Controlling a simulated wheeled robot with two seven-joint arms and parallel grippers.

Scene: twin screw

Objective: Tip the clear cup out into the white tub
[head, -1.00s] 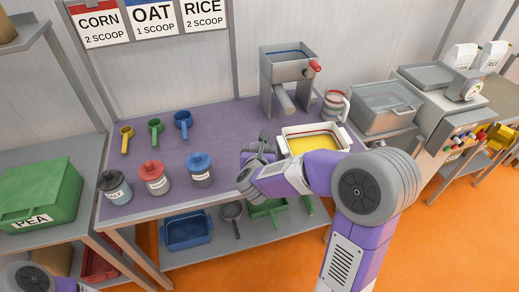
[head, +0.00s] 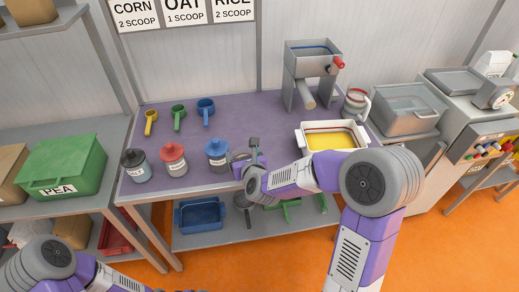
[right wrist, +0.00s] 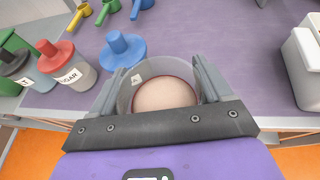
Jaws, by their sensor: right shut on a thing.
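The clear cup (right wrist: 125,95) is held between the two fingers of my right gripper (right wrist: 155,88). It has a pale beige content inside and a small label on its wall. In the head view my right gripper (head: 250,160) is over the front part of the purple bench, right of the blue-lidded jar. The cup is small and partly hidden there. The white tub (head: 305,143) stands on the bench to the right of the gripper, with yellow content in it. Its side also shows at the right edge of the right wrist view (right wrist: 300,70). My left gripper is out of view.
Lidded jars with black, red and blue (head: 217,152) tops stand left of the gripper. Yellow, green and blue scoops (head: 205,106) lie behind them. A metal hopper (head: 313,65) and a striped jug (head: 356,102) stand behind the tub. Bare purple bench lies between.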

